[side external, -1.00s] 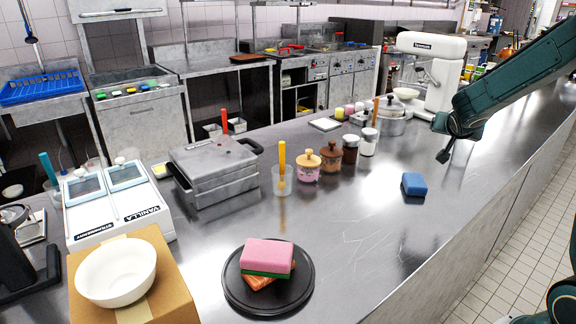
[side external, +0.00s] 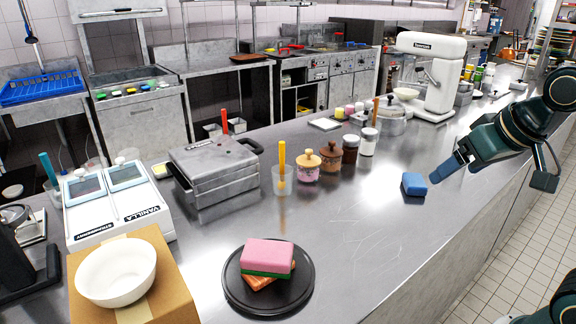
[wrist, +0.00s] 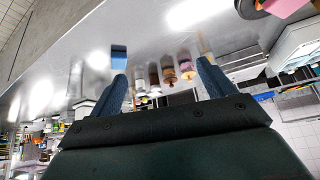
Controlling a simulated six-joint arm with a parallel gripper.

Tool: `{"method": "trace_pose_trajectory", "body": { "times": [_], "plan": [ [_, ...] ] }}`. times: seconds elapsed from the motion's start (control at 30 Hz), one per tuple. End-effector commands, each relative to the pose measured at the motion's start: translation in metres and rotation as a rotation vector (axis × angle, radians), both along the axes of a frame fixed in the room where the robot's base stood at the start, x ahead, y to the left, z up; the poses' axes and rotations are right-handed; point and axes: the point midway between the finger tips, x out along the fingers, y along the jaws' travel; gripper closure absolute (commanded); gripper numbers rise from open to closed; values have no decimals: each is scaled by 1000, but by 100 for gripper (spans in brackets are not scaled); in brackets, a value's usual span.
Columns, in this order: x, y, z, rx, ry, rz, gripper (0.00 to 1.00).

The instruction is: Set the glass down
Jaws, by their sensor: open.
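A clear glass (side external: 282,188) with a yellow-handled utensil in it stands upright on the steel counter (side external: 345,235), left of the row of jars. My gripper (side external: 438,172) is above the counter's right part, just right of a blue sponge (side external: 413,184) and well apart from the glass. In the wrist view my gripper (wrist: 162,70) has its two blue fingers spread, with no object held between them. The blue sponge (wrist: 119,57) appears beyond the left finger there. I cannot make out the glass clearly in the wrist view.
Several lidded jars (side external: 330,160) stand right of the glass, and a grey press (side external: 215,172) stands left of it. A black plate (side external: 303,295) with a pink sponge and a white bowl (side external: 116,272) on a box are nearer. The middle of the counter is clear.

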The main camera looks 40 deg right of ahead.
Motion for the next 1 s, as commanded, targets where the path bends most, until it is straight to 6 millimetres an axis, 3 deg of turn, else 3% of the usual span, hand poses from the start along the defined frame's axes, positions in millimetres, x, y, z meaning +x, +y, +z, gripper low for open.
{"method": "trace_pose_trajectory", "body": {
  "times": [0.13, 0.33, 1.0],
  "plan": [
    [-34, 26, -2, -2, 44, 148, 18],
    [-59, 41, -5, -11, 82, 257, 18],
    [-62, 42, -6, -11, 89, 272, 18]
  ]
}}
